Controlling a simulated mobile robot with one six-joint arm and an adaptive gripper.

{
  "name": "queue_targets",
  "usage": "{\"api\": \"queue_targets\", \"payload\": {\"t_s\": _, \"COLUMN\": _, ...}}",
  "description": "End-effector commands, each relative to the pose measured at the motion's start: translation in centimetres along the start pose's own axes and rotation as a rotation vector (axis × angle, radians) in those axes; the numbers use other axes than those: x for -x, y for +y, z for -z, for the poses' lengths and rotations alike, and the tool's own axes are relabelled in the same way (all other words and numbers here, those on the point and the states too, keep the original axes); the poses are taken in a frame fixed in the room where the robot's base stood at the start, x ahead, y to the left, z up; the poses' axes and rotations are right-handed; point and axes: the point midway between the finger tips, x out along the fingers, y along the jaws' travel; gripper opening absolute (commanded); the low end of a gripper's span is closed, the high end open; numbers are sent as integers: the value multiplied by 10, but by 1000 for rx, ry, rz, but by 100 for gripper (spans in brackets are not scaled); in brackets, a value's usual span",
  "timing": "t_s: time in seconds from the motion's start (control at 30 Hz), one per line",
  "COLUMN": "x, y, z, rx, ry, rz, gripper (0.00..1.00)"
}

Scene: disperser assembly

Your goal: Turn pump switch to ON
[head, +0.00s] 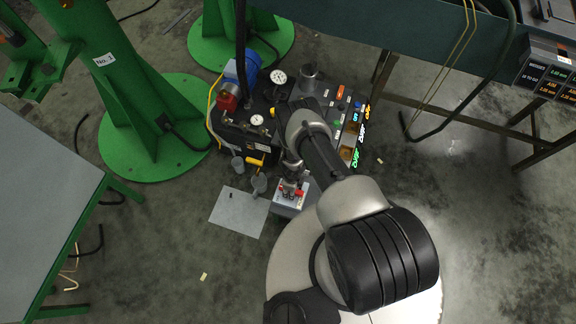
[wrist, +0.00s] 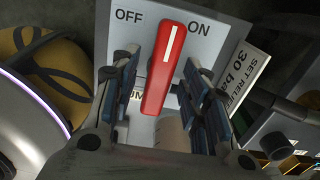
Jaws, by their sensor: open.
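The pump switch (wrist: 163,68) is a red lever with a white line, on a pale plate (wrist: 207,48) marked OFF at left and ON at right. Its top leans slightly right, and its white line points between the two words, nearer ON. My gripper (wrist: 160,85) is open, with one finger on each side of the lever. I cannot tell if either finger touches it. In the head view my gripper (head: 291,182) is over a small pale box (head: 286,211) at the unit's front, where the lever is hard to make out.
The pump unit has gauges (head: 278,77) and a blue motor (head: 242,66). A "SET RELIEF" label (wrist: 245,72) and a dark block stand right of the switch. Green stands (head: 172,125) rise at the left. A grey sheet (head: 239,212) lies on the open floor.

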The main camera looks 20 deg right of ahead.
Motion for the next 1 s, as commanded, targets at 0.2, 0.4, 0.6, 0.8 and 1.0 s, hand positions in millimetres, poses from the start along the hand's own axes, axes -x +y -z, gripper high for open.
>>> {"api": "queue_targets", "payload": {"t_s": 0.2, "x": 0, "y": 0, "z": 0, "rx": 259, "ry": 0, "rz": 0, "gripper": 42}}
{"api": "queue_targets", "payload": {"t_s": 0.4, "x": 0, "y": 0, "z": 0, "rx": 622, "ry": 0, "rz": 0, "gripper": 42}}
{"api": "queue_targets", "payload": {"t_s": 0.6, "x": 0, "y": 0, "z": 0, "rx": 953, "ry": 0, "rz": 0, "gripper": 42}}
{"api": "queue_targets", "payload": {"t_s": 0.8, "x": 0, "y": 0, "z": 0, "rx": 1253, "ry": 0, "rz": 0, "gripper": 42}}
{"api": "queue_targets", "payload": {"t_s": 1.0, "x": 0, "y": 0, "z": 0, "rx": 1527, "ry": 0, "rz": 0, "gripper": 42}}
